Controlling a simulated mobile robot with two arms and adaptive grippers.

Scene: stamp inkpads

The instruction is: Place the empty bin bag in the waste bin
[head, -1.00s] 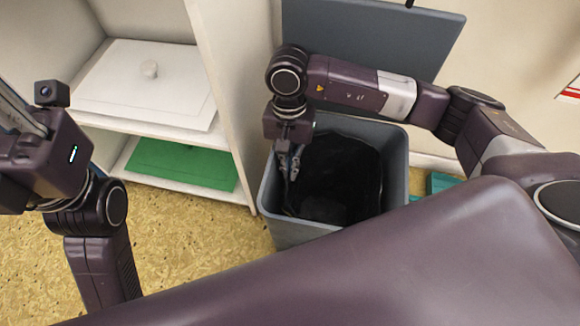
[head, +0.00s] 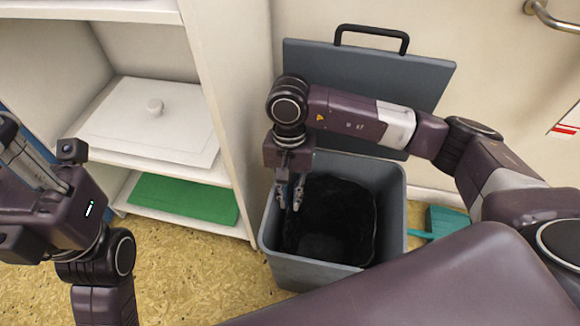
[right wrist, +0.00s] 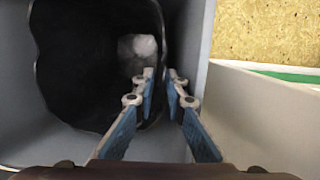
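The grey waste bin (head: 390,215) stands on the floor in the middle of the head view. The black bin bag (head: 340,215) is inside it, spread around the inner walls with its mouth open upward. In the right wrist view, the bag (right wrist: 85,60) has an uneven upper edge below the rim of the bin (right wrist: 195,50). My right gripper (head: 288,198) points down inside the bin's left side. Its blue-padded fingers (right wrist: 162,76) are apart, near the bag's edge; nothing is clearly held. My left gripper, at the head view's left edge, is only partly visible.
The bin's grey lid (head: 420,95) stands raised behind it. A white shelf unit (head: 235,120) holding a white lidded box (head: 150,130) and a green item (head: 185,198) is close on the left. A teal dustpan (head: 445,220) lies right of the bin.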

